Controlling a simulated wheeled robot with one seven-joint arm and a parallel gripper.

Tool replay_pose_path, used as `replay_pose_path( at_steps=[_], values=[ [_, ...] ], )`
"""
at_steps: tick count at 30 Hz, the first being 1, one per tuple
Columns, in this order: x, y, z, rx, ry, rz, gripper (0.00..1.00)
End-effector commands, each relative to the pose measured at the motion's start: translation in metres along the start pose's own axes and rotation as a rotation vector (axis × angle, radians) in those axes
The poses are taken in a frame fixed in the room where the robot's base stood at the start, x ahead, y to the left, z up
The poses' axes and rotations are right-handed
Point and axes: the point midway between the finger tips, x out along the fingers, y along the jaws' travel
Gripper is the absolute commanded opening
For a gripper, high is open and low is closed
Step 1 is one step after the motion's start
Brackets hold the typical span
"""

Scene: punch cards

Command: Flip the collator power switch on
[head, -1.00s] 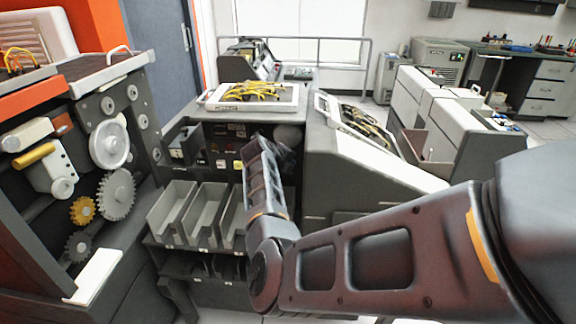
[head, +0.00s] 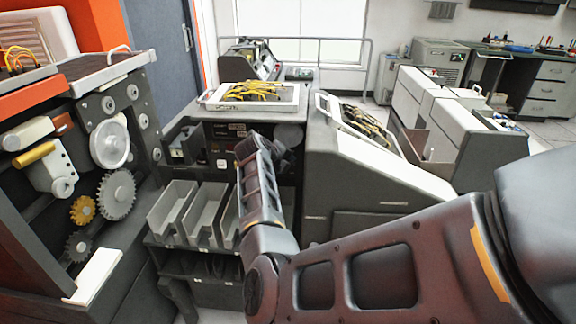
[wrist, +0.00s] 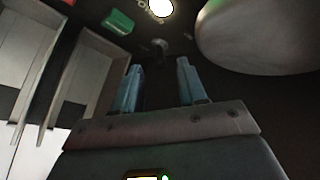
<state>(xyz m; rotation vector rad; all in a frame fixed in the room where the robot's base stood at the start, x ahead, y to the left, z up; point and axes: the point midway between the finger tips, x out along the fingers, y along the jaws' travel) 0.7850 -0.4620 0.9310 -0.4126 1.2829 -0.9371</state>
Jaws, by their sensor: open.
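The collator (head: 190,128) stands in the middle of the head view, with a dark front panel partly hidden behind my arm. My gripper is at that panel in the head view, and its fingers are hard to make out there. In the wrist view my gripper (wrist: 160,80) is open, its two blue-grey fingers apart with nothing between them. A small dark knob-like part, perhaps the power switch (wrist: 160,46), sits on the panel just beyond the fingertips, roughly in line with the gap. Whether it is on or off cannot be told.
A green button (wrist: 117,22) and a lit white round button (wrist: 161,9) are near the knob. A large grey rounded part (wrist: 255,35) bulges close on the right. Grey bins (head: 172,210) stand below the panel. A geared machine (head: 117,195) stands at left.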

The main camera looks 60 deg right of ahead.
Motion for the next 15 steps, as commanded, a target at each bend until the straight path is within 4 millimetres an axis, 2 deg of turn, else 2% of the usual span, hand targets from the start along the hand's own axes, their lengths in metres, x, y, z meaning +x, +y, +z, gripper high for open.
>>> replay_pose_path(
  at_steps=[3, 7, 15],
  values=[
    [-0.021, 0.001, 0.001, 0.0, -0.003, 0.0, 0.41],
    [-0.038, 0.001, 0.0, 0.0, -0.001, -0.001, 0.41],
    [-0.05, 0.001, 0.0, 0.0, 0.001, 0.001, 0.41]
  ],
)
